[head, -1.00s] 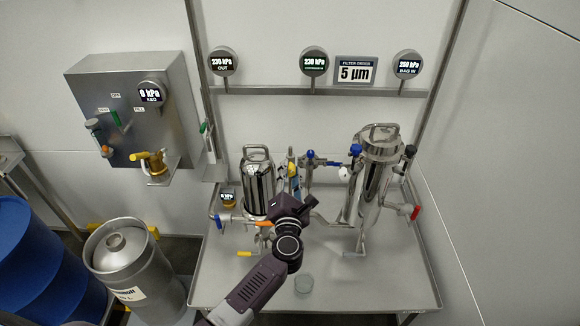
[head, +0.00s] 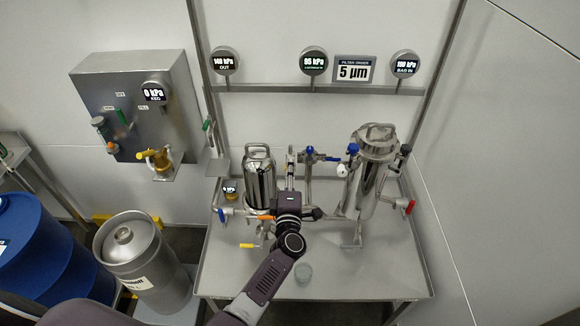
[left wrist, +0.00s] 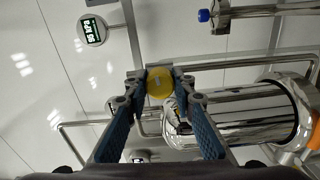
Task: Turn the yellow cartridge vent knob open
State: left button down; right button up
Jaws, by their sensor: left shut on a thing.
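The round yellow vent knob (left wrist: 158,82) shows in the left wrist view between the two blue fingertips of my left gripper (left wrist: 159,84). The fingers touch it from both sides and are shut on it. The shiny cartridge housing (left wrist: 245,115) lies beside the knob in that view. In the head view the left cylindrical housing (head: 260,180) stands just left of my left gripper (head: 290,160). The knob is hidden behind my gripper there. My right gripper is not in view.
A taller steel housing (head: 368,180) with a red handle (head: 410,206) stands right on the steel table (head: 350,275). Pipes and a blue valve (head: 310,152) lie behind my gripper. A keg (head: 130,250) is at left.

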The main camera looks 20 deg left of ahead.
pick_arm(q)
jog(key=shift+m, duration=0.8)
jog(key=shift+f+p, duration=0.1)
jog(key=shift+p, duration=0.2)
jog(key=c, duration=1.6)
grip_release()
